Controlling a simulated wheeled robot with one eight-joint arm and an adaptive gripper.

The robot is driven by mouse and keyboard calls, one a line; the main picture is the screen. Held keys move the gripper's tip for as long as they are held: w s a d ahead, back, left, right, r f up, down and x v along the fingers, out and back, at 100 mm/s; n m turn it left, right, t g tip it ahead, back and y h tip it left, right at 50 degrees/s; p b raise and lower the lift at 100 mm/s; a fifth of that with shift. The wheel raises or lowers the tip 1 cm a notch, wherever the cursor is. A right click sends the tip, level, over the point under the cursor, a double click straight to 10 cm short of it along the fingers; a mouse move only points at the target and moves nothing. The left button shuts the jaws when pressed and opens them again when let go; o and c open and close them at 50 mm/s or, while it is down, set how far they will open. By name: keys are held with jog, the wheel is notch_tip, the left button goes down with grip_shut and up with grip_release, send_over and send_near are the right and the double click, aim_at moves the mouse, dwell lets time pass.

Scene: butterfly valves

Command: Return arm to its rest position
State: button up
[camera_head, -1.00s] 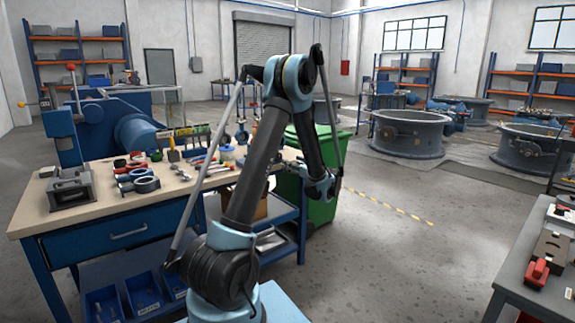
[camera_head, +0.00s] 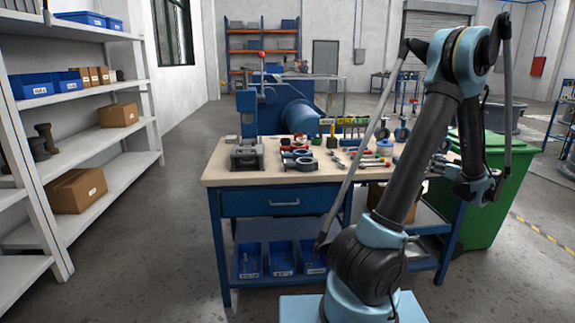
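My arm (camera_head: 407,160) rises from its pale blue base, bends at a raised elbow and comes down on the right. My gripper (camera_head: 478,188) is at the low end of the forearm, seen small and dark in front of the green bin (camera_head: 510,165). Whether its fingers are open or shut cannot be made out. No held object can be made out. The gripper is to the right of the tool bench (camera_head: 235,175) in the picture; its exact distance from the bench and bin is unclear.
White shelving (camera_head: 30,190) with boxes stands on the left. Open floor (camera_head: 150,260) lies between the shelving and bench.

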jog(key=a+r+g+y, duration=0.2)
jog(key=a+g, duration=0.3)
jog(key=a, duration=1.5)
jog(key=s+a+g, duration=0.2)
jog(key=s+a, duration=0.1)
jog(key=a, duration=0.5)
jog(key=s+a+g, duration=0.2)
jog(key=s+a, duration=0.2)
jog(key=a, duration=0.4)
jog(key=s+a+f+g+h, duration=0.1)
jog(key=s+a+f+g, duration=0.1)
jog(key=s+a, duration=0.35)
jog(key=s+a+f+g+h, duration=0.1)
jog(key=s+a+f, duration=0.2)
jog(key=s, duration=0.5)
jog(key=s+f+g+h, duration=0.1)
jog(key=s+f, duration=0.1)
jog(key=s, duration=0.4)
jog(key=s+f+h, duration=0.2)
jog(key=s+f, duration=0.1)
jog(key=s, duration=0.3)
jog(key=shift+s+f+m+g, duration=0.15)
jog(key=shift+f+m+g, duration=0.15)
jog(key=shift+m+g, duration=0.1)
